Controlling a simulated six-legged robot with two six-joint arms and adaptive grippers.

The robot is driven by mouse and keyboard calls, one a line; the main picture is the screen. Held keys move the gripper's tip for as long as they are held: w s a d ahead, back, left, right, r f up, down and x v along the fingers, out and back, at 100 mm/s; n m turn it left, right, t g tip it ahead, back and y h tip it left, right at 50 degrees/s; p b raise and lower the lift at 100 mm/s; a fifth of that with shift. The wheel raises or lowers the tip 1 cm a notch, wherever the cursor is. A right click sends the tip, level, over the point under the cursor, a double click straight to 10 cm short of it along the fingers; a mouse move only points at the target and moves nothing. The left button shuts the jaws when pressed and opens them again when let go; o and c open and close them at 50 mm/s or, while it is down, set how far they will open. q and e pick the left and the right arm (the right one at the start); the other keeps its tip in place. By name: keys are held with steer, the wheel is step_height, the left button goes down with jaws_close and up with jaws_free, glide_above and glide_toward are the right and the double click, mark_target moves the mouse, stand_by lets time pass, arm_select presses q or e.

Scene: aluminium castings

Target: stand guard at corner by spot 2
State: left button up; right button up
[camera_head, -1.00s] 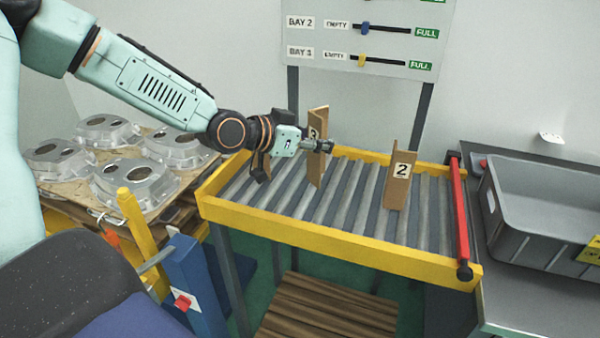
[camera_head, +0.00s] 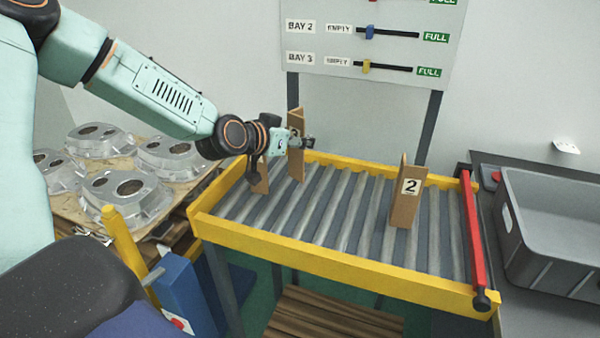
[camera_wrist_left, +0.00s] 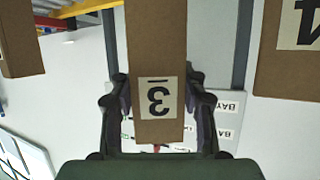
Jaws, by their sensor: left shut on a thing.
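My left gripper (camera_head: 292,143) is shut on a brown angled cardboard guard (camera_head: 297,165), held upright over the left part of the roller conveyor (camera_head: 330,215). In the left wrist view the fingers (camera_wrist_left: 158,115) clasp both sides of this guard (camera_wrist_left: 155,45), whose label reads 3, upside down. A guard labelled 2 (camera_head: 405,212) stands upright on the rollers, right of centre, apart from the gripper. Another brown guard (camera_head: 260,182) shows partly behind my wrist at the left. My right gripper is out of view.
A yellow rail (camera_head: 330,258) edges the conveyor and a red bar (camera_head: 473,235) closes its right end. A grey bin (camera_head: 550,262) stands to the right. Aluminium castings (camera_head: 125,195) lie on a pallet at left. A bay board (camera_head: 370,45) stands behind. Rollers between the guards are clear.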

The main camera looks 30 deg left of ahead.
mark_target(294, 160)
arm_select(q)
step_height(294, 160, down, 6)
steer(key=shift+r+b, duration=0.1)
steer(key=shift+b, duration=0.9)
steer(key=shift+a, duration=0.15)
steer(key=shift+f, duration=0.2)
steer(key=o, duration=1.2)
